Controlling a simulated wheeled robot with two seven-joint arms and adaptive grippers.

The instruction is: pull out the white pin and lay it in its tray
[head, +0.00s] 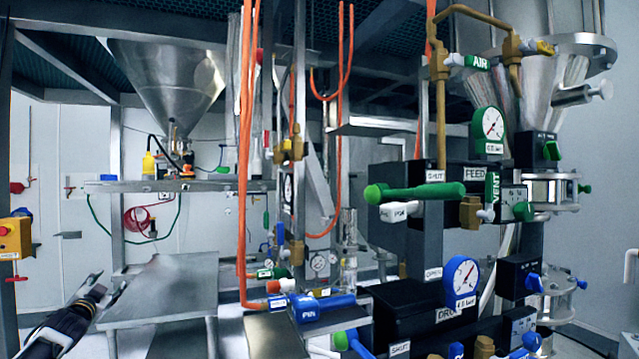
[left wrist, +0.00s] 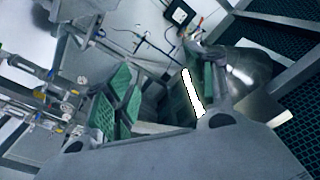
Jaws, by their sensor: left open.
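A white piece labelled PIN (head: 400,211) sits under the green handle (head: 415,192) on the black block at right of centre in the head view; how deep it sits is hidden. A blue piece labelled PIN (head: 322,307) lies lower down, near the middle. I cannot tell which surface is the white pin's tray. My left gripper (head: 96,284) is at the lower left, far from the white piece. In the left wrist view its green-padded fingers (left wrist: 160,95) are spread apart, with no held object clear between them. My right gripper is not in view.
A grey metal surface (head: 160,285) stands beside my left gripper. Orange hoses (head: 245,150) hang in front of the frame. Gauges (head: 489,124), valves and a black block (head: 410,305) crowd the right side. A steel hopper (head: 170,80) is at the upper left.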

